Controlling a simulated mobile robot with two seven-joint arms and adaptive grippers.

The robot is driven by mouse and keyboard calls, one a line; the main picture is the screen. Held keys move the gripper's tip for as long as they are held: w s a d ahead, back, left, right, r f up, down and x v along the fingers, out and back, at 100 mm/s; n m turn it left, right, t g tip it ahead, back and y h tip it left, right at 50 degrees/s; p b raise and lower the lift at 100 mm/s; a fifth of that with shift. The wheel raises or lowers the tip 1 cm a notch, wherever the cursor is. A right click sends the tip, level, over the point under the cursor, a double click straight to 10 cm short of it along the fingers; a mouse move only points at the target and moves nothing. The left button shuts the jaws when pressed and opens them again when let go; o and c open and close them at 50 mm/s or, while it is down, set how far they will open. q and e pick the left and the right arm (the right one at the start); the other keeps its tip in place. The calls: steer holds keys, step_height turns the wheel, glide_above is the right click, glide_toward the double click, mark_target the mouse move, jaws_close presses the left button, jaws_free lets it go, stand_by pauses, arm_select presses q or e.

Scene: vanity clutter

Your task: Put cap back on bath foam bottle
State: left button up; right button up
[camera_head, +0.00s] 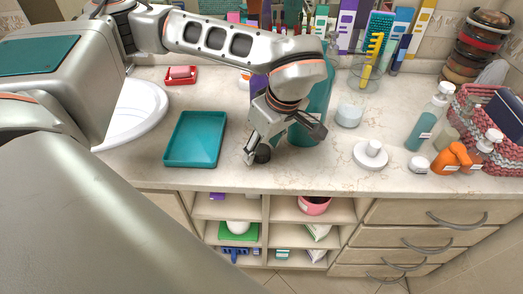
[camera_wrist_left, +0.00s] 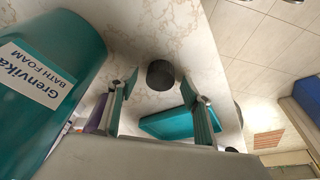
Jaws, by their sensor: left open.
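The bath foam bottle (camera_head: 318,103) is large and teal and stands upright on the counter, partly hidden behind my left gripper. Its label reads "Grenvika BATH FOAM" in the left wrist view (camera_wrist_left: 45,72); its top is out of that view. A short dark round cap (camera_head: 263,153) lies on the counter in front of the bottle, near the counter's front edge. My left gripper (camera_head: 284,141) is open and points down over the cap. In the left wrist view the cap (camera_wrist_left: 161,73) shows in line with the gap between the fingers, not gripped. My right gripper is not in view.
A teal tray (camera_head: 196,140) lies left of the cap. A white jar (camera_head: 349,115) and a white stand (camera_head: 371,155) are to the right. Farther right are a pump bottle (camera_head: 428,118), an orange bottle (camera_head: 452,158) and a woven basket (camera_head: 470,115). Shelves are below the counter.

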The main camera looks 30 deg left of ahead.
mark_target(263, 151)
arm_select(q)
steer(key=c, duration=0.8)
steer(key=shift+r, duration=0.15)
step_height(263, 151, up, 20)
steer(key=shift+f+p, duration=0.1)
steer(key=shift+p, duration=0.6)
